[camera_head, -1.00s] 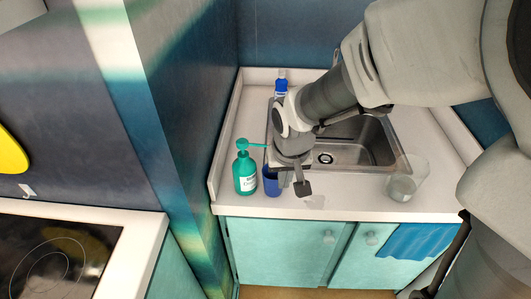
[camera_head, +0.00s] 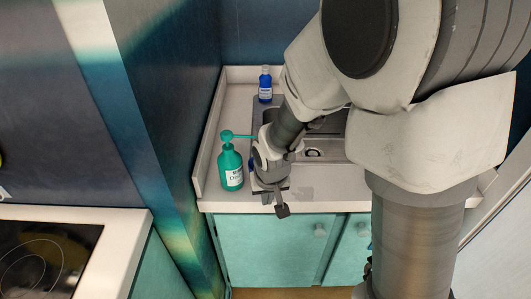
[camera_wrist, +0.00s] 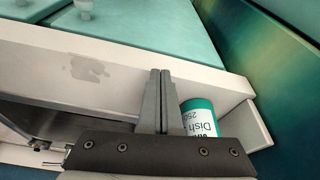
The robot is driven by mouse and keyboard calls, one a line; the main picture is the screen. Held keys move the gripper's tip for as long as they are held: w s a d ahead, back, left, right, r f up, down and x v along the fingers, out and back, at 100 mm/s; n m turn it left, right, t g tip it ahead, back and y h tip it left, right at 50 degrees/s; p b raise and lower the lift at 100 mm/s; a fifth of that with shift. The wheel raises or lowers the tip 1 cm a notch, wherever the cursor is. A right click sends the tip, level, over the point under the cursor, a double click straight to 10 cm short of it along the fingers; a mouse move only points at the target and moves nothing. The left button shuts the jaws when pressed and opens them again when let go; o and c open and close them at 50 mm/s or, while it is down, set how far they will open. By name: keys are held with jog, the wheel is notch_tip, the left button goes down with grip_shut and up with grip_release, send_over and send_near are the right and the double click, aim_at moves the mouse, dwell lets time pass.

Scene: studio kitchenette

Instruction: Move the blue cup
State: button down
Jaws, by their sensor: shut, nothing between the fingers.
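My gripper (camera_head: 281,209) is low over the front edge of the counter, just right of the green soap bottle. In the wrist view its two fingers (camera_wrist: 156,76) are together with nothing between them.
A green pump bottle (camera_head: 231,168) stands close left of my gripper; its label also shows in the wrist view (camera_wrist: 200,122). A blue bottle (camera_head: 265,85) stands at the back by the sink (camera_head: 333,144). A side wall bounds the counter at left. A cooktop (camera_head: 42,262) is front left.

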jog(key=shift+w+a+r, duration=0.1)
jog(key=shift+w+a, duration=0.05)
jog(key=shift+w, duration=0.8)
jog(key=shift+w+a+r, duration=0.1)
jog(key=shift+w+a, duration=0.05)
jog(key=shift+w, duration=0.75)
jog(key=shift+w+a, duration=0.15)
jog(key=shift+w, duration=0.85)
jog(key=shift+s, duration=0.25)
